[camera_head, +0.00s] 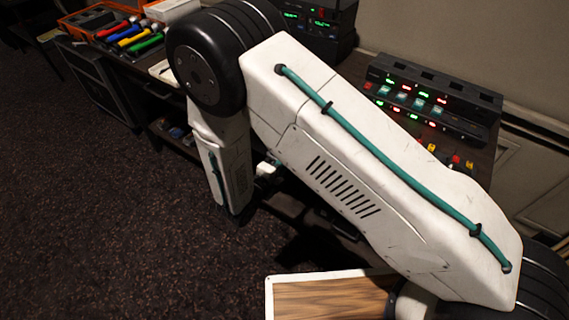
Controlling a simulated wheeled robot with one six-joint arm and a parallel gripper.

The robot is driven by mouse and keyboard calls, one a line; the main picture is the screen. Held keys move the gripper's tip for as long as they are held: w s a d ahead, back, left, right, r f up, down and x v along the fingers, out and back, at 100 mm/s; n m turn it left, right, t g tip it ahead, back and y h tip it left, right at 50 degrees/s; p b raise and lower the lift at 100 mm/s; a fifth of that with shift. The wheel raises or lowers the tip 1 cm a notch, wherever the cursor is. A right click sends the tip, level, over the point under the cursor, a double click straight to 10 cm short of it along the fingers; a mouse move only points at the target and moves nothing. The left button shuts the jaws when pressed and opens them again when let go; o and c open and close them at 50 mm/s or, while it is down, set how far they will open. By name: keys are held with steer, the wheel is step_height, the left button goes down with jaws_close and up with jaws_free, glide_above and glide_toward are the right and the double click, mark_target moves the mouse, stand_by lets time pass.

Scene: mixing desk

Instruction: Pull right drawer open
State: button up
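The desk (118,68) is dark, and its front runs diagonally behind my white arm. The right drawer cannot be made out clearly. Only dark parts of the desk's front show below my arm, and my arm covers most of that stretch. My forearm hangs down in front of the desk. A small pale part at my wrist, seemingly part of my gripper (267,170), points toward the desk front. Its fingertips are hidden or too dark to see, so I cannot tell whether it is open or touching a handle.
An orange tray (103,36) with colored-handled tools sits at the desk's far left. A mixer (425,98) with lit displays stands at the back right, with colored plugs (455,160) nearby. Dark carpet (100,220) lies open at the left. A wood-topped panel (325,298) is at the bottom.

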steer(key=shift+w+d+f, duration=0.1)
steer(key=shift+w+d, duration=0.15)
steer(key=shift+w, duration=0.1)
jaws_close()
